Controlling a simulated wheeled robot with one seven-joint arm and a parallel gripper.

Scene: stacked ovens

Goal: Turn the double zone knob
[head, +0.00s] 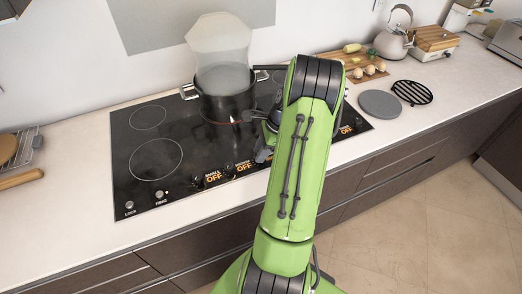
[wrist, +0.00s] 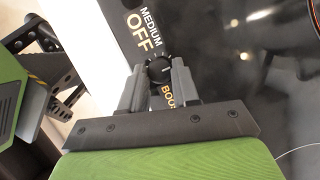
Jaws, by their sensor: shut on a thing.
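My gripper (wrist: 158,72) is shut on a round black knob (wrist: 160,66) in the wrist view, one grey finger on each side of it. The label by this knob reads "MEDIUM OFF" (wrist: 141,31), with part of "BOOST" (wrist: 168,97) on the other side. I cannot tell from the lettering whether this is the double zone knob. In the head view my green arm hides the gripped knob and most of the gripper. Knobs with orange "OFF" labels show along the cooktop's front edge, including one marked "SMALL" (head: 198,181).
The black cooktop (head: 135,185) is set in a white counter (head: 70,215). A dark pot (head: 226,104) with a pale translucent shape above it stands at the back. A kettle (head: 394,38), a board with eggs (head: 360,72) and a grey disc (head: 380,104) are at right.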

